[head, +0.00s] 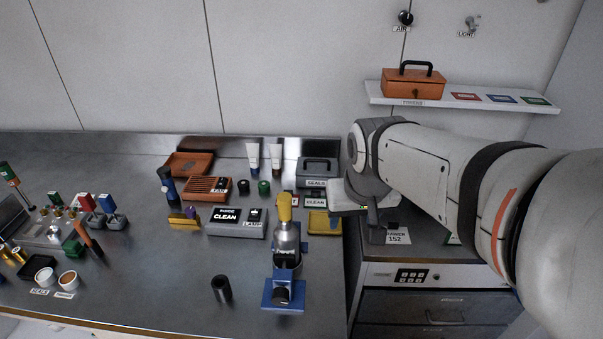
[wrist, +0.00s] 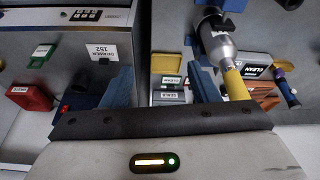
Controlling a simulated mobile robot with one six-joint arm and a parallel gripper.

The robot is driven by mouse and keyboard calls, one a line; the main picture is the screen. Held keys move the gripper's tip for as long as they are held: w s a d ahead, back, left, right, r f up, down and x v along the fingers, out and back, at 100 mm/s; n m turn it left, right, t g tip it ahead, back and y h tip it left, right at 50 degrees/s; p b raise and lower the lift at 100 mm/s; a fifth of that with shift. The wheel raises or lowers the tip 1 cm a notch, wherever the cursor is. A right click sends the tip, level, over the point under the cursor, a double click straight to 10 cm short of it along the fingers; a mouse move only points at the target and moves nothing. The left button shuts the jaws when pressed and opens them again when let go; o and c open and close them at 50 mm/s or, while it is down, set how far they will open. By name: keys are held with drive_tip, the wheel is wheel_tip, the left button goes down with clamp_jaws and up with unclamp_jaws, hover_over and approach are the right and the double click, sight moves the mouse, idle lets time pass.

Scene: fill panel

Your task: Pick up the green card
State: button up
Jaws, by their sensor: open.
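The green card (head: 536,101) lies flat at the right end of the white wall shelf (head: 450,103) in the head view. A blue card (head: 501,99) and a red card (head: 465,97) lie to its left. My gripper (wrist: 160,82) is open, with its two blue fingers apart and nothing seen held between them. It is low over the bench and drawer cabinet, well below and left of the card. The card cannot be made out in the wrist view. In the head view my arm hides much of the area around the gripper.
An orange toolbox (head: 413,84) stands on the shelf's left part. The bench holds a bottle with a yellow top (head: 285,238), a grey SEALS box (head: 317,172) and several small parts.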

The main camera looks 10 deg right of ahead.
drive_tip(key=w+f+b, duration=0.2)
drive_tip(key=w+f, duration=0.2)
drive_tip(key=w, duration=0.9)
drive_tip(key=m+b, duration=0.2)
drive_tip(key=b, duration=0.2)
approach(316, 193)
drive_tip(key=shift+a+f+t+h, duration=0.3)
drive_tip(key=shift+a+f+t, duration=0.1)
drive_tip(key=shift+f, duration=0.35)
drive_tip(key=p+x, duration=0.1)
drive_tip(key=x, duration=0.2)
drive_tip(key=p+x, duration=0.1)
drive_tip(key=x, duration=0.3)
drive_tip(key=shift+w+d+f, duration=0.15)
drive_tip(key=shift+w+d, duration=0.1)
drive_tip(key=shift+w, duration=0.1)
drive_tip(key=c, duration=1.1)
